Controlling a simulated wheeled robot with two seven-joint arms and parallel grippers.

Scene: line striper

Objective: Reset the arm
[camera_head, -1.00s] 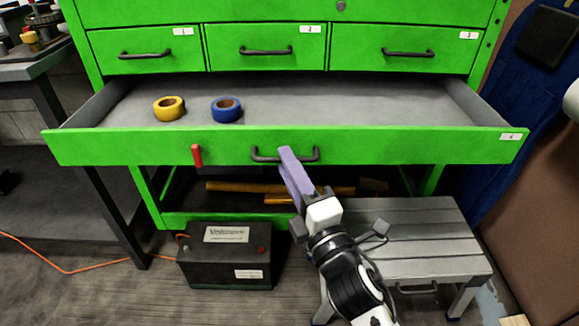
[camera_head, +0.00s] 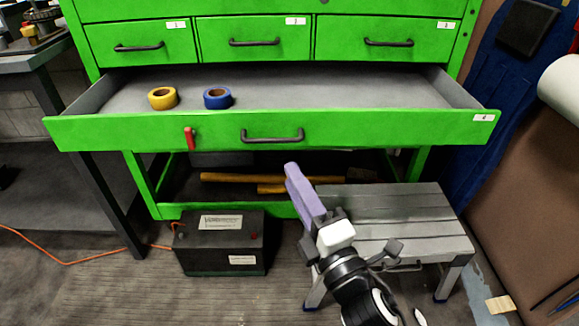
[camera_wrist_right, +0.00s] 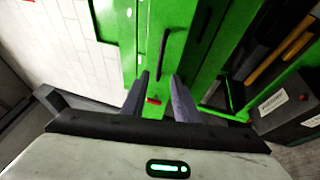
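My right gripper (camera_head: 295,172) has purple fingers and stands in front of the cabinet, below the open drawer's handle (camera_head: 272,138). In the right wrist view its two fingers (camera_wrist_right: 159,77) are apart with nothing between them, and the green cabinet with a dark handle lies beyond. The gripper appears clear of the handle. My left gripper is in neither view. The wide green drawer (camera_head: 370,128) marked 4 is pulled out. A yellow tape roll (camera_head: 162,98) and a blue tape roll (camera_head: 217,97) lie inside it.
A grey step stool (camera_head: 400,222) stands beneath and behind my right arm. A black battery (camera_head: 220,245) sits on the floor to the left, with an orange cable (camera_head: 70,262). A red piece (camera_head: 190,138) is on the drawer front. A dark bench (camera_head: 50,160) stands at the left.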

